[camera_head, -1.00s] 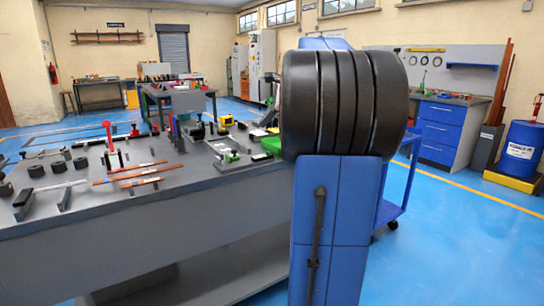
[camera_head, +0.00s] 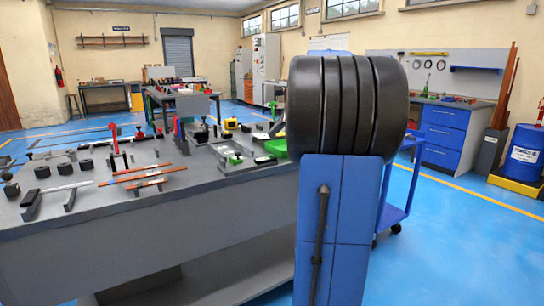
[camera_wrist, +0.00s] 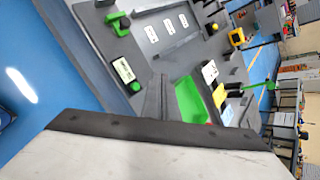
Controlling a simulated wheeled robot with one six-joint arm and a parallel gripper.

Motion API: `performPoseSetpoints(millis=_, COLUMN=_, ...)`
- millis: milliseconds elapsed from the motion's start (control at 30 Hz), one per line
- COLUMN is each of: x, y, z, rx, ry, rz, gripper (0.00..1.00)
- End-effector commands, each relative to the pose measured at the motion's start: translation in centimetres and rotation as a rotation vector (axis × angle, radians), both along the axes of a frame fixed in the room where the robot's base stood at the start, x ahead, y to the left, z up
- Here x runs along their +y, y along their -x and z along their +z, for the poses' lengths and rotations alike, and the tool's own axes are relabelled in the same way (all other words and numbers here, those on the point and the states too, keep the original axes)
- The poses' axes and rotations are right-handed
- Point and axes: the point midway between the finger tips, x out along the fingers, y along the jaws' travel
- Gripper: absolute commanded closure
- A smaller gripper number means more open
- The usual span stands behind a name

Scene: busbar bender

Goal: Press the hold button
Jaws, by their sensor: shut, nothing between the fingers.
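A small round green button (camera_wrist: 135,87) sits beside a white label (camera_wrist: 123,70) on the grey bench top in the wrist view. The label is too small to read, so I cannot tell whether this is the hold button. My gripper (camera_wrist: 158,86) is shut and empty, with its dark fingers pointing up in the picture. It shows just right of the green button; I cannot tell whether they touch. In the head view my own arm hides the gripper.
The grey workbench (camera_head: 150,235) carries copper bars (camera_head: 135,173), black blocks and a red-knobbed lever (camera_head: 113,130). A green tray (camera_wrist: 190,100) lies right of the gripper in the wrist view. A blue cart (camera_head: 395,205) stands behind my arm.

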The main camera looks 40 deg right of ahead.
Motion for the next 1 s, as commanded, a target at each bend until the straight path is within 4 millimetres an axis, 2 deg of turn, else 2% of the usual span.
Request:
performPoseSetpoints(millis=200, x=0.0, y=0.0, z=-2.7, rx=0.002, ry=-0.002, rz=-0.001, gripper=1.00)
performPoseSetpoints(millis=400, x=0.0, y=0.0, z=-4.4, rx=0.001, ry=-0.001, rz=0.000, gripper=1.00)
performPoseSetpoints(millis=633, x=0.0, y=0.0, z=-5.2, rx=0.001, ry=-0.001, rz=0.001, gripper=1.00)
performPoseSetpoints(millis=1000, x=0.0, y=0.0, z=-5.2, rx=0.000, ry=0.000, rz=0.000, gripper=1.00)
